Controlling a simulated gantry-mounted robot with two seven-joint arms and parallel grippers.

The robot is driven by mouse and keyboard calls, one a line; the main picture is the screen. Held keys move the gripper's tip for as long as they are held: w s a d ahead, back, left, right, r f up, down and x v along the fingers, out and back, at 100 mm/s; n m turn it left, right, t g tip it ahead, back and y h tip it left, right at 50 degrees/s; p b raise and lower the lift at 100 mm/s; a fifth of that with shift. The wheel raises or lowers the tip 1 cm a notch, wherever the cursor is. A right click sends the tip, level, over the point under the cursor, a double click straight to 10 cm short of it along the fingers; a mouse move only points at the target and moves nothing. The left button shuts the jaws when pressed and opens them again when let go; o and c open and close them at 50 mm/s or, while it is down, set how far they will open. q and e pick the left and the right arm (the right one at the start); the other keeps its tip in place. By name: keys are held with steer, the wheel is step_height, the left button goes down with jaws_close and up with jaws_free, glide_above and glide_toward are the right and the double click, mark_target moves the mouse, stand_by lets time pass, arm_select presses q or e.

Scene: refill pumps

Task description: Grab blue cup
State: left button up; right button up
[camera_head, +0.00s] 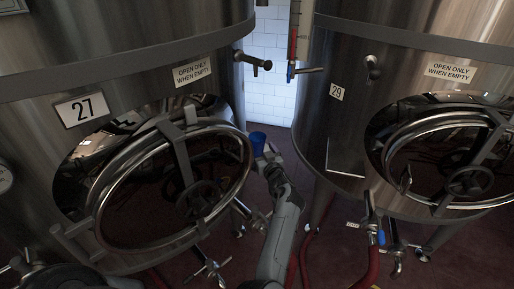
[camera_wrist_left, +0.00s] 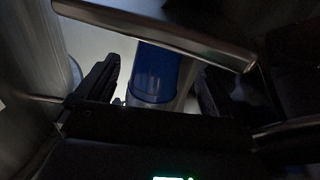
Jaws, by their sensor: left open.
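The blue cup (camera_head: 257,142) shows small in the middle of the head view, in the gap between the two tanks. In the left wrist view the blue cup (camera_wrist_left: 154,72) is at the centre, between the dark fingers of my left gripper. My left gripper (camera_head: 266,157) is at the cup in the head view. Its fingers stand apart on either side of the cup, and a gap shows at the left finger. Contact at the right finger is too dark to tell. What bears the cup is hidden. My right gripper is not in view.
A steel tank labelled 27 (camera_head: 82,109) with a round hatch (camera_head: 112,180) stands close on the left. Another tank labelled 29 (camera_head: 337,91) stands on the right. Taps stick out between them. Red hoses (camera_head: 372,266) lie low. A white tiled wall (camera_head: 269,75) is behind.

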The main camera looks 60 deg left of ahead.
mark_target(255, 139)
arm_select(q)
steer(key=shift+w+a, duration=0.2)
steer(key=shift+a, duration=0.25)
steer(key=shift+r+b+x, duration=0.15)
steer(key=shift+b+x, duration=0.35)
steer(key=shift+x, duration=0.8)
steer(key=shift+r+b+x, duration=0.15)
steer(key=shift+b+x, duration=0.35)
steer(key=shift+x, duration=0.8)
steer(key=shift+d, duration=0.1)
steer(key=c, duration=1)
steer(key=shift+r, duration=0.1)
